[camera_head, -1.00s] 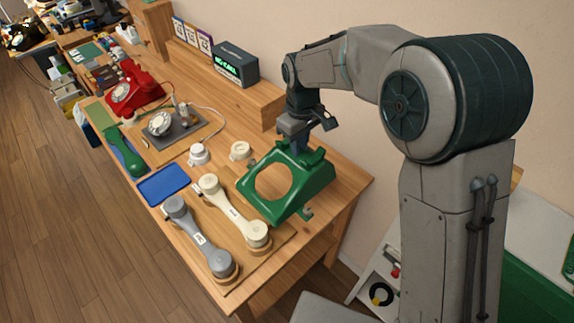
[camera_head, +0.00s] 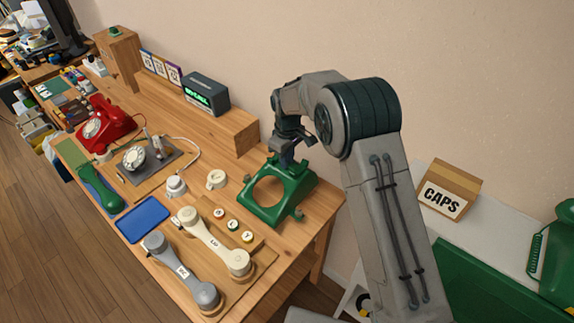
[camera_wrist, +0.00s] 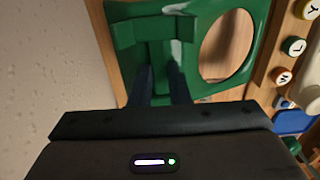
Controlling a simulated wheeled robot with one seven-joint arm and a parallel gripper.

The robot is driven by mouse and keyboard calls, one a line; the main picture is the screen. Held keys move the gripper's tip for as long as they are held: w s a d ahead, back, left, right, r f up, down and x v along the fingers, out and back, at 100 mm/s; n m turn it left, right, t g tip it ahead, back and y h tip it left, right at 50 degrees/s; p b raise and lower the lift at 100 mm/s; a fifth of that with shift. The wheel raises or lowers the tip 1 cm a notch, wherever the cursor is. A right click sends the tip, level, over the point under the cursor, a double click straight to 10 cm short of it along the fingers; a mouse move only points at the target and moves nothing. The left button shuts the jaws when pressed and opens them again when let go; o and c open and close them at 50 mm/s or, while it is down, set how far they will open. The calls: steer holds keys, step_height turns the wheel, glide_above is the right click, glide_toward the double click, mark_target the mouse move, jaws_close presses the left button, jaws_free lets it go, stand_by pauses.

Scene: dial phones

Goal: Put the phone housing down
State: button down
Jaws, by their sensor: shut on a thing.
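The green phone housing (camera_head: 298,191), with a large round hole, is at the right end of the wooden bench, upright with its hole facing up and toward the front. My gripper (camera_head: 286,160) is at its back, shut on the raised cradle part. In the wrist view the two dark fingers (camera_wrist: 160,82) reach onto the green housing (camera_wrist: 182,25), beside the hole. The housing looks at or very near the bench top; I cannot tell whether it touches.
A cream handset (camera_head: 213,241) and a grey handset (camera_head: 181,272) lie in front. A blue tray (camera_head: 143,219) is empty. A white dial cup (camera_head: 175,187) and cream ring (camera_head: 216,179) stand to the left. A raised shelf runs behind.

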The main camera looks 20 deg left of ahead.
steer(key=shift+f+p, duration=0.45)
steer(key=shift+f, duration=1.5)
steer(key=c, duration=1.4)
jaws_free()
steer(key=shift+o, duration=0.2)
step_height(320, 180, up, 12)
steer(key=b, duration=0.2)
steer(key=shift+r, duration=0.15)
steer(key=shift+d, duration=0.1)
